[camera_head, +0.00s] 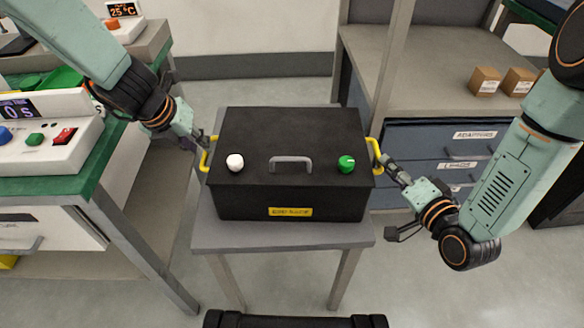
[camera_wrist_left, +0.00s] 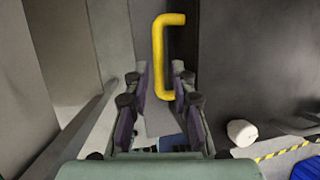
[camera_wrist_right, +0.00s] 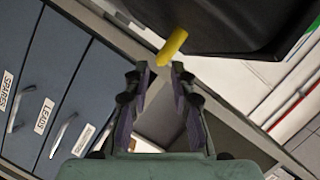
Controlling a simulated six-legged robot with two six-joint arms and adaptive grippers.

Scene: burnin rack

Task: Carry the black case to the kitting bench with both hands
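The black case (camera_head: 290,140) sits closed on a small grey table. Its lid has a grey handle (camera_head: 291,160), a white knob (camera_head: 235,162) and a green knob (camera_head: 346,163). A yellow side handle (camera_head: 206,155) is at its left and another yellow handle (camera_head: 375,155) at its right. My left gripper (camera_head: 200,140) is open; in the left wrist view the yellow handle (camera_wrist_left: 160,50) reaches between its fingertips. My right gripper (camera_head: 388,166) is open; in the right wrist view the yellow handle (camera_wrist_right: 172,46) lies just ahead of its fingertips. I cannot tell whether either touches.
The grey table (camera_head: 285,236) stands on open floor. A green-topped bench (camera_head: 115,140) with a control box (camera_head: 45,130) is at the left. A shelf unit with labelled drawers (camera_head: 440,140) and small cartons (camera_head: 485,80) is at the right, close behind my right arm.

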